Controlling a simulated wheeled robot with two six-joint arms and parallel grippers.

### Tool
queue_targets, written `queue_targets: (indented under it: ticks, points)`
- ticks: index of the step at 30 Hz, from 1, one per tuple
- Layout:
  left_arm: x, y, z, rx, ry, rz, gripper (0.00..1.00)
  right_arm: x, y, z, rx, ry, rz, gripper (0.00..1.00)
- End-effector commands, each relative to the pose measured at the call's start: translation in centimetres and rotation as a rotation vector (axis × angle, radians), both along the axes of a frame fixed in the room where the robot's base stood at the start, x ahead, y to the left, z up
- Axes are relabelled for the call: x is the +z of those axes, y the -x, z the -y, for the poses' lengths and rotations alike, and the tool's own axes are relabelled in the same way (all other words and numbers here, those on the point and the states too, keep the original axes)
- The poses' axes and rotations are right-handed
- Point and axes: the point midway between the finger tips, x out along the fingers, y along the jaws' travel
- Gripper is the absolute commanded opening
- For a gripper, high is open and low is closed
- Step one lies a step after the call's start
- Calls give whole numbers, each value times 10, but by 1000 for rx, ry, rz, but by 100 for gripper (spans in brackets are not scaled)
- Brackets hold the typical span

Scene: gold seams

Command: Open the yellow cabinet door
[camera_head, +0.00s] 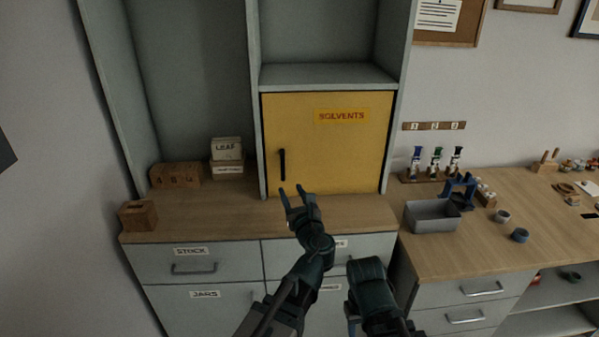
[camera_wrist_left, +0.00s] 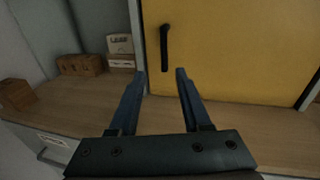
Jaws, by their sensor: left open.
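The yellow cabinet door (camera_head: 335,150), labelled SOLVENTS, is shut flush in the grey cabinet. Its black vertical bar handle (camera_head: 282,164) is near the door's left edge; the handle also shows in the left wrist view (camera_wrist_left: 164,48). My left gripper (camera_head: 292,190) is open and empty, in front of the door's lower left part and below the handle. In the left wrist view its two fingers (camera_wrist_left: 160,73) point toward the door, with the handle just beyond the gap between the tips. No contact with the handle is visible. My right gripper is not visible; only part of that arm shows.
A wooden counter (camera_head: 200,215) runs below the door. Wooden blocks (camera_head: 175,175) and LEAF boxes (camera_head: 227,150) stand left of it. A grey tray (camera_head: 432,216) and a blue stand (camera_head: 459,190) are on the right bench. The counter directly before the door is clear.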

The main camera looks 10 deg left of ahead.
Motion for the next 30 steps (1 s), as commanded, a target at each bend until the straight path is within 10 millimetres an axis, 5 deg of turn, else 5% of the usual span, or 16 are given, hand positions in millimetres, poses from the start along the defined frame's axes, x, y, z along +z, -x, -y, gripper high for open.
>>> queue_targets:
  ticks: [11, 30]
  points:
    - [4, -17, -4, -14, -57, -8, 48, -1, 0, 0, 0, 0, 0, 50]
    - [3, -116, -55, -14, -54, -7, 48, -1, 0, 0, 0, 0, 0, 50]
